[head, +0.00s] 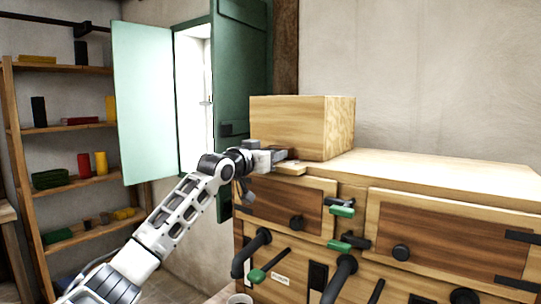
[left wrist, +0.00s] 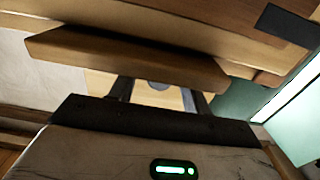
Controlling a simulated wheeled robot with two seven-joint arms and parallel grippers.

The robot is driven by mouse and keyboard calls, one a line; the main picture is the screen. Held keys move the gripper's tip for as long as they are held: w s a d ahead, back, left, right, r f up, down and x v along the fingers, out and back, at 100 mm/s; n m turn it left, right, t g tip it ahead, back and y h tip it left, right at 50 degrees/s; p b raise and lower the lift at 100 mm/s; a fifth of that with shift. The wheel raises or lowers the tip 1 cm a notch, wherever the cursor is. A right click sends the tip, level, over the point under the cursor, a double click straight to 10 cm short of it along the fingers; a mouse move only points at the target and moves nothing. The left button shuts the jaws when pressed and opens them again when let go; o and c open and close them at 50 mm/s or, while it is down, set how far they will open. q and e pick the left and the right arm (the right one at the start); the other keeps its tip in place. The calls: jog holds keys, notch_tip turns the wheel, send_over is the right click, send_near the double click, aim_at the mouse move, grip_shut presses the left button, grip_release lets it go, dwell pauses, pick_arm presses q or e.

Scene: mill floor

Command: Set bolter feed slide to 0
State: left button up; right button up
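I cannot tell for certain which part is the bolter feed slide. A small pale wooden piece (head: 291,168) juts from the top left corner of the wooden cabinet, beside the box on top. My left gripper (head: 279,157) is right at this piece in the head view. In the left wrist view, a wooden board (left wrist: 130,57) crosses in front of the fingers of my left gripper (left wrist: 160,95). The fingers stand apart, with pale wood and a grey round spot between them. Their tips are hidden behind the board. My right gripper is not in view.
The wooden cabinet (head: 440,178) carries a large box (head: 287,122). Its front has dark panels, black knobs, green-handled levers (head: 342,211) and dark pipes. Open green shutters (head: 142,100) are behind my left arm. Shelves (head: 65,130) stand at the far left. The cabinet top's right side is clear.

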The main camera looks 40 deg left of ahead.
pick_arm(q)
jog(key=shift+s, duration=0.15)
jog(key=shift+s+f, duration=0.1)
jog(key=shift+s, duration=0.15)
jog(key=s+d+b, duration=0.1)
jog(key=s+b, duration=0.7)
jog(key=s, duration=0.7)
jog(key=shift+d+b, duration=0.15)
jog(key=shift+b, duration=0.15)
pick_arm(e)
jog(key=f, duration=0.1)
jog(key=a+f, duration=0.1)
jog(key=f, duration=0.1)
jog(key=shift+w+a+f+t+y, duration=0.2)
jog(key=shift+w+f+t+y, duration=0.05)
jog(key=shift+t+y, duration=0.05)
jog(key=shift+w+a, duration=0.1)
